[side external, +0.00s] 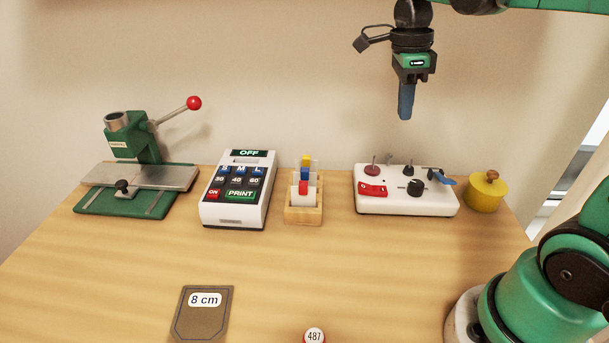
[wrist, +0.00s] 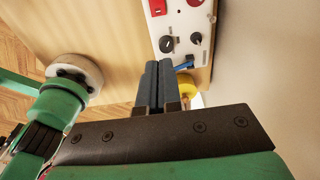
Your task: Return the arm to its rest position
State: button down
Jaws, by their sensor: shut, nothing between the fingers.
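My gripper (side external: 405,103) hangs high above the back right of the table, fingers pointing down. Its two dark fingers are shut together with nothing between them. In the wrist view the closed gripper (wrist: 157,66) shows at the middle, clear of the table. In the side view it is above the white control box (side external: 370,204), apart from it. The same white control box shows in the wrist view (wrist: 182,20) beyond the fingertips.
A yellow lidded pot (side external: 484,194) stands right of the control box. A card holder (side external: 304,212), a print machine (side external: 239,190) and a green lever press (side external: 134,160) stand to its left. A grey pocket piece (side external: 202,322) and a round 487 tag (side external: 314,336) lie in front. The table's middle is clear.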

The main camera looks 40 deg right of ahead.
jog(key=a+f+n+t, duration=0.3)
jog(key=a+n+t, duration=0.1)
jog(key=n, duration=0.9)
jog(key=s+a+f+n+t, duration=0.1)
jog(key=a+n+t, duration=0.3)
jog(key=n, duration=1)
jog(key=shift+s+a+f+y, duration=0.2)
jog(key=shift+a+f+y, duration=0.2)
jog(key=shift+a+f, duration=0.55)
